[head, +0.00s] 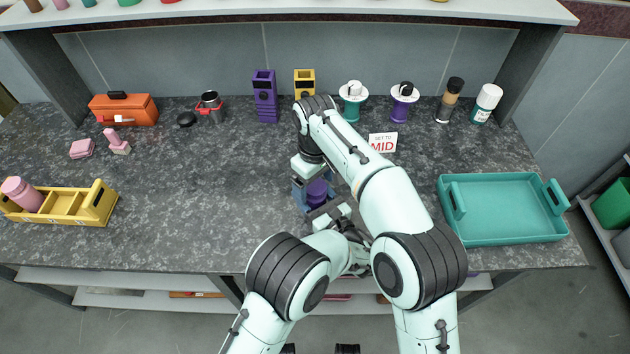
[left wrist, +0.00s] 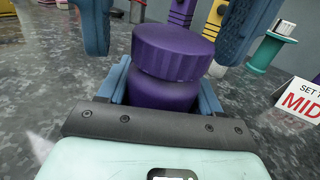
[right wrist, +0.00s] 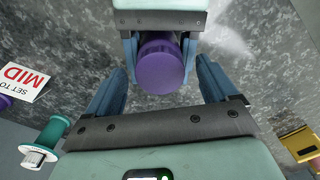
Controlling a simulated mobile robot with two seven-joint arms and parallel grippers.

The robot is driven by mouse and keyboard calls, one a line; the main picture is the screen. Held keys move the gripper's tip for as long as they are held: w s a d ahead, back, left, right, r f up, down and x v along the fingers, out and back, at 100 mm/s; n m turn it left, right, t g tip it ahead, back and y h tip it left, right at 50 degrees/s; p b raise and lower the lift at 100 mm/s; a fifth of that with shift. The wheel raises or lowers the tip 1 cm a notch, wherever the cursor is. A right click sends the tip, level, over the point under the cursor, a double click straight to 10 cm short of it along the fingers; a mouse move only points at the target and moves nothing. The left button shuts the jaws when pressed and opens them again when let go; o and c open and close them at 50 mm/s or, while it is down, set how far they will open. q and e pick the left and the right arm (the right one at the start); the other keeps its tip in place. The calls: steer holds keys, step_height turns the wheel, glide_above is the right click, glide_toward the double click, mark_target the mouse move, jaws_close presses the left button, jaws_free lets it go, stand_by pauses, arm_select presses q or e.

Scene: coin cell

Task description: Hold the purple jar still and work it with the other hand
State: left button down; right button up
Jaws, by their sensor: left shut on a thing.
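The purple jar (head: 318,190) with its wide ridged purple lid (left wrist: 173,50) stands upright near the front middle of the counter. My left gripper (left wrist: 165,88) is shut on the jar's body below the lid, its blue fingers on either side. My right gripper (right wrist: 162,75) comes over from the far side and is open. Its blue fingers stand wide to either side of the lid, with gaps showing between them and it. The jar's base is hidden behind the left gripper. In the head view the arms partly cover both grippers.
A "SET TO MID" sign (head: 383,142) stands behind and right of the jar. Purple (head: 265,95) and yellow (head: 304,80) blocks, spools and bottles line the back. A teal tray (head: 510,236) sits right, a yellow crate (head: 70,215) left.

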step_height(320, 180, up, 8)
steer(key=shift+f, duration=0.2)
stand_by(0.5)
arm_select(q)
steer(key=shift+c, duration=0.6)
jaws_free()
